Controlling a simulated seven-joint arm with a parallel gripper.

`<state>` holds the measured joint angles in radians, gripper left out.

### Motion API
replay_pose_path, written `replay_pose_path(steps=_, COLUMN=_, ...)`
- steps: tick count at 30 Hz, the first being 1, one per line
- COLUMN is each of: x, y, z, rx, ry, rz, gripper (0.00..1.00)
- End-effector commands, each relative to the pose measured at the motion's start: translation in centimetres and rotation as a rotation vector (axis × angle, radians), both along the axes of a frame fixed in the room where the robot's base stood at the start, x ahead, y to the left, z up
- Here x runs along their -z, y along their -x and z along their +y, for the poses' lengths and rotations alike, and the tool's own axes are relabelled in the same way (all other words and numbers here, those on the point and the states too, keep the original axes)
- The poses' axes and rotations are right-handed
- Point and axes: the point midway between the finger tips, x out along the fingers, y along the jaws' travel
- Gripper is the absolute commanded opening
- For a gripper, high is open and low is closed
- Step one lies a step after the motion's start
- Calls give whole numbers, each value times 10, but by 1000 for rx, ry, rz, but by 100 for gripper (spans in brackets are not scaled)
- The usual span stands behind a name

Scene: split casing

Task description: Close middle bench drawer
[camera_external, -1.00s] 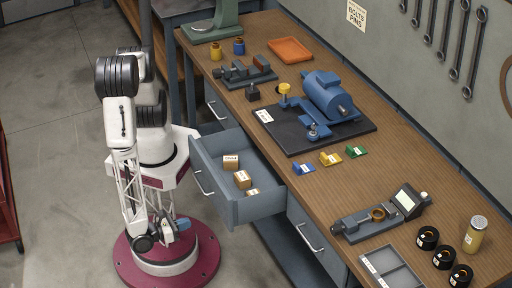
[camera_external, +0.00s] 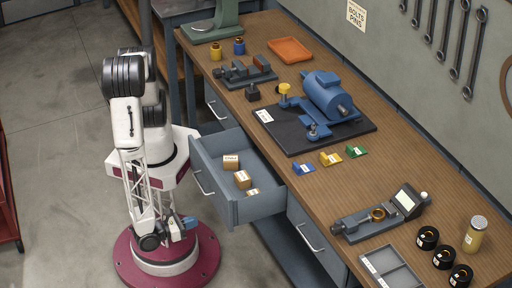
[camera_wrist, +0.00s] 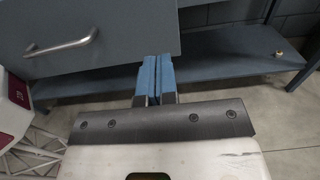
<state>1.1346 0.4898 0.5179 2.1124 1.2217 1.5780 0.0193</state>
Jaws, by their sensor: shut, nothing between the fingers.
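The middle bench drawer (camera_external: 262,208) is pulled out from the bench, with a few small labelled brown boxes (camera_external: 242,179) inside. Its grey front has a metal bar handle (camera_external: 203,184). In the wrist view the drawer front (camera_wrist: 130,25) fills the upper left, with its handle (camera_wrist: 62,46) at the left. My gripper (camera_external: 190,222) is low, on the left of the drawer in the external view and apart from the handle. In the wrist view its blue fingers (camera_wrist: 157,75) are together and empty, pointing at the lower edge of the drawer front. Whether they touch it is unclear.
Closed drawers with handles (camera_external: 310,238) (camera_external: 216,110) flank the open one. A lower shelf (camera_wrist: 220,55) runs beneath the bench. The wooden bench top (camera_external: 385,165) holds a blue motor (camera_external: 330,95), gauges and small parts. The floor (camera_external: 60,130) on the left is open.

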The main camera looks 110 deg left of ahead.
Motion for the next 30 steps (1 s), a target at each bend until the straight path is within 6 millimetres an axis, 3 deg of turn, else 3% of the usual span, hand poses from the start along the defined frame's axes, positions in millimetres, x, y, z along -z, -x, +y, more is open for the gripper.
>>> replay_pose_path(steps=30, x=0, y=-70, z=70, rx=-1, ry=-1, rz=1, gripper=0)
